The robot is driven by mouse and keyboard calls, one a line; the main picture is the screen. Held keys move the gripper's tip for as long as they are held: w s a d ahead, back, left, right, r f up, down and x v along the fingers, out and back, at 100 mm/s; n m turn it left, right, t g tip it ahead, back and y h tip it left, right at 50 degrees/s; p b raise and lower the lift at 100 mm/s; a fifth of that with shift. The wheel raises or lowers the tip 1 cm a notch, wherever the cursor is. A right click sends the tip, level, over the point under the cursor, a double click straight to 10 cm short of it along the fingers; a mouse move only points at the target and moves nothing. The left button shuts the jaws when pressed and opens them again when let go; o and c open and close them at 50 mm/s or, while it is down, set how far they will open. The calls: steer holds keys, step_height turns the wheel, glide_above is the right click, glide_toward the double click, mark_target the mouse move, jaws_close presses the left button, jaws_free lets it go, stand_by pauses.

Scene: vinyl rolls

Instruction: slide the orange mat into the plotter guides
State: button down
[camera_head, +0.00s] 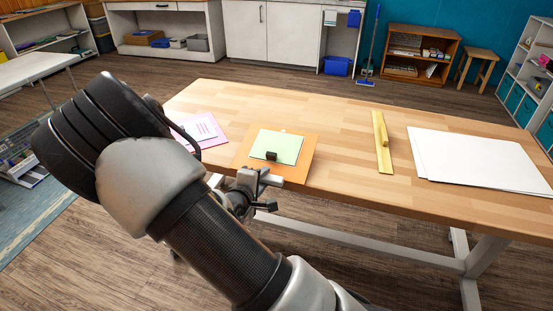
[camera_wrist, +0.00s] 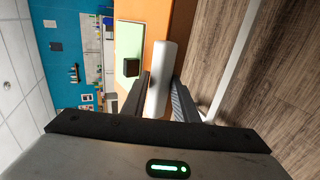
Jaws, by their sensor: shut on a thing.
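The orange mat (camera_head: 243,157) lies on the wooden table at its front edge, a little left of the table's middle. A pale green sheet (camera_head: 287,146) and a small black block (camera_head: 271,156) lie on it. The mat also shows in the wrist view (camera_wrist: 184,30). My gripper (camera_head: 262,181) is at the mat's front edge, shut on a pale grey bar (camera_wrist: 158,75) there. I cannot tell how the bar joins the mat. I cannot make out the plotter guides in either view.
On the table (camera_head: 340,120), a pink mat with white paper (camera_head: 203,131) lies left, partly behind my arm. A yellow bar with a handle (camera_head: 383,150) and large white sheets (camera_head: 485,158) lie right. Bare wood separates the orange mat and yellow bar.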

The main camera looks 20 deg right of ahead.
steer(key=shift+w+d+r, duration=0.35)
steer(key=shift+d+r, duration=0.1)
steer(key=shift+w+r+p, duration=0.15)
steer(key=shift+r+p, duration=0.5)
steer(key=shift+p, duration=0.3)
steer(key=shift+d+r+p, duration=0.1)
steer(key=shift+r+p, duration=1.05)
steer(key=shift+p, duration=0.15)
steer(key=shift+s+a+r+p, duration=0.1)
steer(key=shift+a+r+p, duration=0.05)
steer(key=shift+r+p, duration=0.3)
steer(key=shift+s+a+r+p, duration=0.1)
steer(key=shift+r+p, duration=0.25)
steer(key=shift+p, duration=0.2)
